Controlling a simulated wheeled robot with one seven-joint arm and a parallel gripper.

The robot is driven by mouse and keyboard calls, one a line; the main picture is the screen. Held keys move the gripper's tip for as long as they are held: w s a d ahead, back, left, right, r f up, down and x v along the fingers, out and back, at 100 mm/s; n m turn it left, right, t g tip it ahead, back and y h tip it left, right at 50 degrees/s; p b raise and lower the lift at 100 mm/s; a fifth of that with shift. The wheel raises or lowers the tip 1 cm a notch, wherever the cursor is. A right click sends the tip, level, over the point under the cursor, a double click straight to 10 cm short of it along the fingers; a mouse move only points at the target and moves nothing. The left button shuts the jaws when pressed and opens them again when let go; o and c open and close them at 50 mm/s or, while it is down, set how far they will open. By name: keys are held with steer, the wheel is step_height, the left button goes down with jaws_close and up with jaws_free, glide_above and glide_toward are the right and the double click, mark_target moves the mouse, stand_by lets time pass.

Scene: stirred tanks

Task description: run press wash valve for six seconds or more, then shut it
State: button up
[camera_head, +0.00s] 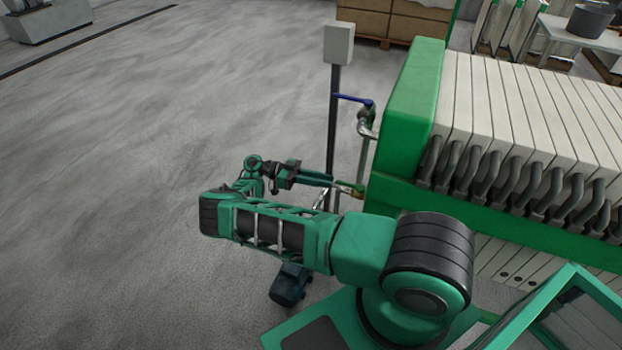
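A valve with a blue lever (353,98) sits on a pipe at the left end of the green filter press (408,95); the lever points left, roughly level. A second, brass-coloured fitting (357,191) sits lower, by the press's lower left corner. No label shows which one is the wash valve. My gripper (331,181) reaches right, its green fingers beside the grey post and close to the brass fitting, well below the blue lever. The fingertips are small and partly lost against the post and fitting, so I cannot tell whether they touch or hold anything.
A grey post with a pale box (339,43) stands just left of the press. Pale plates and dark curved hoses (520,190) fill the right. A dark motor-like object (290,284) is below my arm. Brown crates (390,20) stand behind. The floor at left is clear.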

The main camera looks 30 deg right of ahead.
steer(key=shift+v, duration=2.25)
